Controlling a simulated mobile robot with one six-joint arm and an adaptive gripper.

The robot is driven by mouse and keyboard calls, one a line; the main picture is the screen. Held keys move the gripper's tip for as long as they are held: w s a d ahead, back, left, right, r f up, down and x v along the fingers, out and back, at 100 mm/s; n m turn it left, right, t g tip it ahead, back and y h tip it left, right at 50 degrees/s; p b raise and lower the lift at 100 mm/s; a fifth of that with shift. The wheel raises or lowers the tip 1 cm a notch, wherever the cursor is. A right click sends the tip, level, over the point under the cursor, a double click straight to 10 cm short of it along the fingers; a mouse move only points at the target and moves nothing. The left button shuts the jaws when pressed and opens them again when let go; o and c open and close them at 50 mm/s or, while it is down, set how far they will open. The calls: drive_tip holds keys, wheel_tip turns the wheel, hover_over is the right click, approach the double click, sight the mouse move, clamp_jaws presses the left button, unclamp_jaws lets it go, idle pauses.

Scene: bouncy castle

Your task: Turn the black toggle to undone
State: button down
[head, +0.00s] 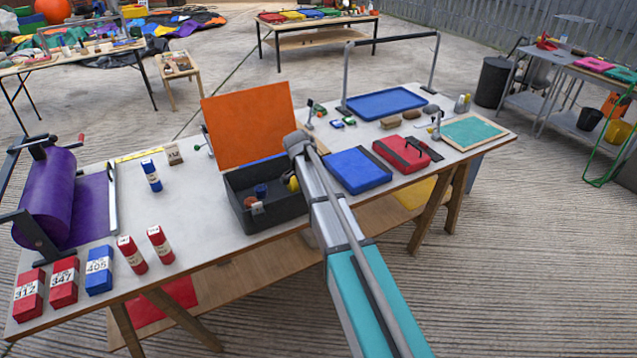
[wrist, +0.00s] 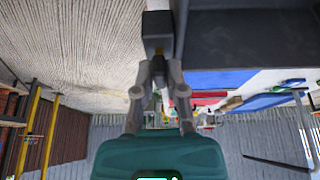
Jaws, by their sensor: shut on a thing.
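In the wrist view my gripper (wrist: 160,82) reaches up from the bottom, its two grey fingers close together. They are shut on a small black piece, the black toggle (wrist: 158,68), which shows between the fingertips. A dark block (wrist: 157,30) sits just beyond it, beside a large dark grey wall (wrist: 250,40). I cannot tell which way the toggle is turned. In the head view my arm reaches over the table to the right end of an open dark grey box (head: 262,215) with an orange lid (head: 250,125); the fingers and the toggle are hidden there.
A blue case (head: 358,170) and a red case (head: 402,153) lie right of the arm, with a blue tray (head: 385,103) behind. The tabletop left of the box is mostly clear.

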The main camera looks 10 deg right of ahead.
drive_tip(key=shift+s, duration=0.1)
drive_tip(key=c, duration=0.7)
unclamp_jaws()
